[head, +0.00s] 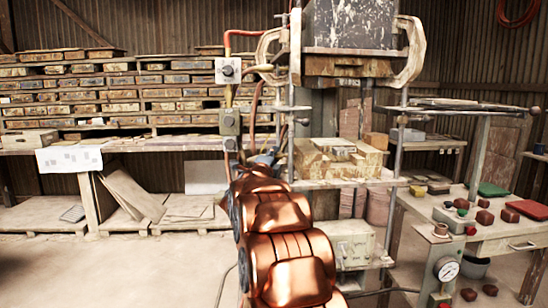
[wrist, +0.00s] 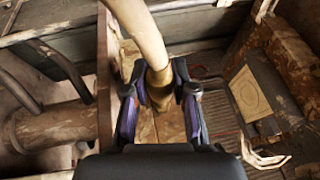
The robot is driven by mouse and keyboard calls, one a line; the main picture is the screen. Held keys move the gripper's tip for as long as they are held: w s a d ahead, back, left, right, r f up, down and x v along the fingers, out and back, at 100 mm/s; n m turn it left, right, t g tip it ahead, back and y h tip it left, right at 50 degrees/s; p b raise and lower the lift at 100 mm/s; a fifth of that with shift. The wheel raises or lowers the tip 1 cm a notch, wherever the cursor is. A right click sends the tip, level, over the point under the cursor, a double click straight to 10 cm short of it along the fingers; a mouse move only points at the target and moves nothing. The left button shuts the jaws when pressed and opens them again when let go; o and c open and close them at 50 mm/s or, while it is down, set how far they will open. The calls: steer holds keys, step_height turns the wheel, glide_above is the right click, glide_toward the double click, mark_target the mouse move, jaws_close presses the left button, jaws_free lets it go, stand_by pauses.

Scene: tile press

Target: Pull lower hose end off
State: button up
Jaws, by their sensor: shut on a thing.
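The hose (wrist: 140,28) is a pale, thick tube that comes down from the top of the wrist view to a brownish end fitting (wrist: 159,78). My gripper (wrist: 160,84) is shut on this hose end, with one dark finger on each side. In the head view a reddish-brown hose (head: 256,98) drops beside the press column towards my gripper, which is mostly hidden behind my copper-coloured arm. I cannot tell whether the hose end is still seated on a port.
The press (head: 340,145) stands just right of my arm, with its frame and clamps close by. Valve boxes (head: 229,122) and pipes are at the left. In the wrist view a rusty pipe (wrist: 55,127) lies left. A side table (head: 490,235) with a gauge stands right.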

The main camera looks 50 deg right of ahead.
jaws_close()
steer(key=shift+w+a+p, duration=0.4)
steer(key=shift+w+a, duration=0.7)
steer(key=shift+a, duration=0.2)
steer(key=o, duration=0.5)
jaws_free()
steer(key=shift+w+a, duration=0.15)
steer(key=shift+a, duration=0.05)
steer(key=o, duration=0.3)
steer(key=shift+d, duration=0.15)
steer(key=shift+s, duration=0.2)
